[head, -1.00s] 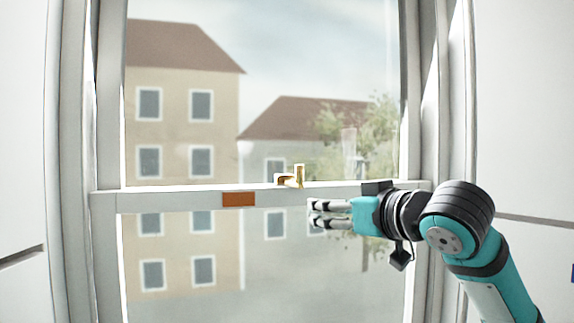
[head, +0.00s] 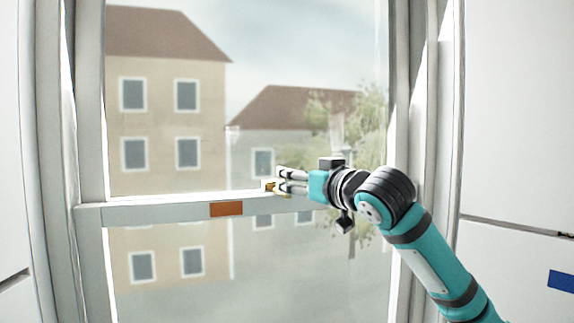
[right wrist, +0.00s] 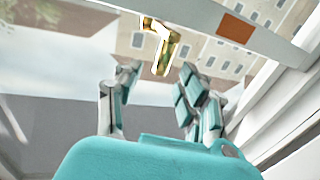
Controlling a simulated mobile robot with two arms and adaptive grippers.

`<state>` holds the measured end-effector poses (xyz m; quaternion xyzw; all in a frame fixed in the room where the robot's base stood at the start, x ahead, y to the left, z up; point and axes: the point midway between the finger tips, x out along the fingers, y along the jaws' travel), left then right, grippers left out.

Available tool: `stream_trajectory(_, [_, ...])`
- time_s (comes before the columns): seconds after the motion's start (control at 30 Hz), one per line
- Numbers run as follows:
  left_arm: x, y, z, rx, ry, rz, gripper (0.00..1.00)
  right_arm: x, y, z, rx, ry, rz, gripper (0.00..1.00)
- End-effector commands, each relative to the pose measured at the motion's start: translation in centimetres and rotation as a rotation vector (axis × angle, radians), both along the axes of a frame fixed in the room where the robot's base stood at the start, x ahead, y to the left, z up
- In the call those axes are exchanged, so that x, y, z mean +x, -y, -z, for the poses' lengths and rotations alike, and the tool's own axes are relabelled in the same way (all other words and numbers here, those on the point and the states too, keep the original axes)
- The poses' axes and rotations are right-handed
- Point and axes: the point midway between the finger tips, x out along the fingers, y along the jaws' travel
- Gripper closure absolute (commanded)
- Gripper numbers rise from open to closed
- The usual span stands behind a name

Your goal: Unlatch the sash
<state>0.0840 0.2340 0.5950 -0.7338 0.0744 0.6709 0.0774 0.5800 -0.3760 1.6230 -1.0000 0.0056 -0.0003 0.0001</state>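The sash window has a white rail (head: 150,214) across its middle. A brass latch (head: 269,185) sits on top of this rail, partly hidden by my right gripper in the head view. The latch also shows in the right wrist view (right wrist: 160,42), with its lever pointing toward my fingers. My right gripper (head: 281,181) is at the latch, coming from the right. In the right wrist view its two fingers (right wrist: 158,76) are spread, with the lever end in line with the gap between them. I see no contact there. My left gripper is not in view.
An orange-brown plate (head: 226,208) is on the rail's front, left of the latch. White window frame sides (head: 88,100) stand left and right. A blue patch (head: 562,281) shows on the right wall. The space before the left glass is clear.

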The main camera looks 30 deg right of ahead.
Motion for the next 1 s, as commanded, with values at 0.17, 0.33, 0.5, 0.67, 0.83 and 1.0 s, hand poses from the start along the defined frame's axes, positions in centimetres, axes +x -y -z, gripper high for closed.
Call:
stream_trajectory(0.17, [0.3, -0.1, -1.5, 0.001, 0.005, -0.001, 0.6, 2.5, 0.0, -0.2, 0.002, -0.003, -0.001, 0.6])
stream_trajectory(0.33, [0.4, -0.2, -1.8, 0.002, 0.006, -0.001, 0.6, 3.4, 0.0, 0.0, 0.0, -0.001, 0.0, 0.6])
stream_trajectory(0.5, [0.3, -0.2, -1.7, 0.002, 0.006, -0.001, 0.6, 3.5, 0.0, 0.1, -0.001, 0.0, 0.0, 0.6])
stream_trajectory(0.67, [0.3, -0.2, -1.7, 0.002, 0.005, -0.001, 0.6, 3.4, 0.0, 0.1, 0.0, -0.001, 0.0, 0.69])
stream_trajectory(0.83, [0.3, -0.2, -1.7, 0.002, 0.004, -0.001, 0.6, 3.4, 0.0, 0.1, 0.0, -0.001, 0.0, 0.92])
stream_trajectory(1.0, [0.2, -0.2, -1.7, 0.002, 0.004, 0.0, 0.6, 3.4, 0.0, 0.1, 0.0, -0.001, 0.0, 1.0])
